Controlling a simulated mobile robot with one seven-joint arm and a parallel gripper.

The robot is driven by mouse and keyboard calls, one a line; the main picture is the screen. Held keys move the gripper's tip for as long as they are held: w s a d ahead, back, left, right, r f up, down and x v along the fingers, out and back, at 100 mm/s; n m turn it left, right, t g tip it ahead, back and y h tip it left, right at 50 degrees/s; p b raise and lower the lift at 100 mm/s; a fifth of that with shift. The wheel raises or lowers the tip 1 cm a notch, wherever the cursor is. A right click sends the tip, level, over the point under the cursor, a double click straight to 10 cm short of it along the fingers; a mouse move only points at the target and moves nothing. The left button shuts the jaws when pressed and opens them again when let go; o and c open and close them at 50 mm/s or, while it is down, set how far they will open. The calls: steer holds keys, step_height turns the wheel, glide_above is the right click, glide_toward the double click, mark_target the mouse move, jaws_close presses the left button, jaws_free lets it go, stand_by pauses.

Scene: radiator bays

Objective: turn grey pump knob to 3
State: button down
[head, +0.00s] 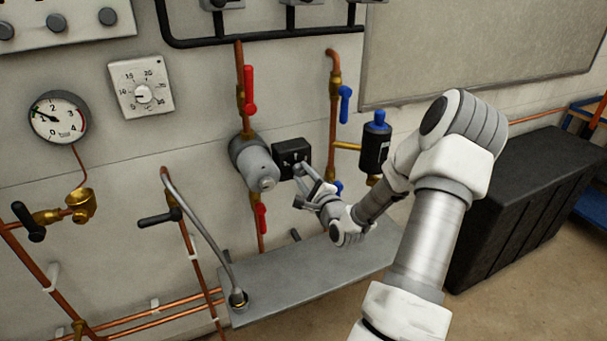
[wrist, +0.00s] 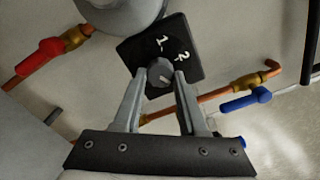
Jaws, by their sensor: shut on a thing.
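The grey pump knob (wrist: 160,72) sits on a black square box (wrist: 185,30), which is fixed to the side of the grey pump (head: 255,163). In the wrist view the numerals 1 and 2 show on the box; a 3 cannot be seen. A pale mark shows on the knob, but which numeral it points to cannot be told. My gripper (wrist: 164,76) is shut on the knob, one finger on each side. In the head view my gripper (head: 300,176) reaches the black box (head: 290,150) from the lower right, and its fingers hide the knob.
Red-handled valves (head: 249,88) are above and below the pump. A blue-handled valve (head: 345,104) and a dark blue-topped cylinder (head: 375,143) are close to the right. A grey ledge (head: 310,270) lies below, with a bent grey pipe (head: 200,228) at its left.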

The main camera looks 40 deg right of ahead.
steer(key=shift+c, duration=2.4)
jaws_free()
steer(key=p+v, duration=0.2)
steer(key=v, duration=1.5)
steer(key=shift+s+a, duration=0.15)
steer(key=shift+s, duration=0.05)
